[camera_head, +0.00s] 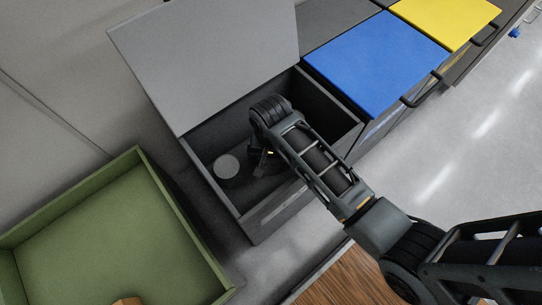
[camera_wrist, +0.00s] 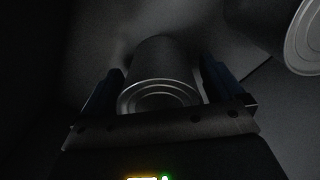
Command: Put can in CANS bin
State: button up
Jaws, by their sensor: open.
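The grey bin (camera_head: 246,217) stands open in the head view, its lid raised at the back. No label on it is readable. My gripper (camera_head: 262,163) is down inside this bin. In the wrist view, a grey metal can (camera_wrist: 161,95) lies between the two fingers of my gripper (camera_wrist: 160,82), which are open, with small dark gaps at its sides. A second can (camera_wrist: 306,38) shows at the right edge of the wrist view. One round can end (camera_head: 227,167) shows inside the bin in the head view; I cannot tell which can it is.
The raised grey lid (camera_head: 205,55) stands behind my arm. Closed bins with a blue lid (camera_head: 375,62) and a yellow lid (camera_head: 447,18) are to the right. A green open box (camera_head: 105,245) is at the lower left. The bin walls surround my gripper closely.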

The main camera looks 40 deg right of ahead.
jog(key=shift+r, duration=0.1)
notch_tip(320, 180, up, 12)
jog(key=p, duration=0.4)
jog(key=shift+p, duration=0.4)
dwell(0.9)
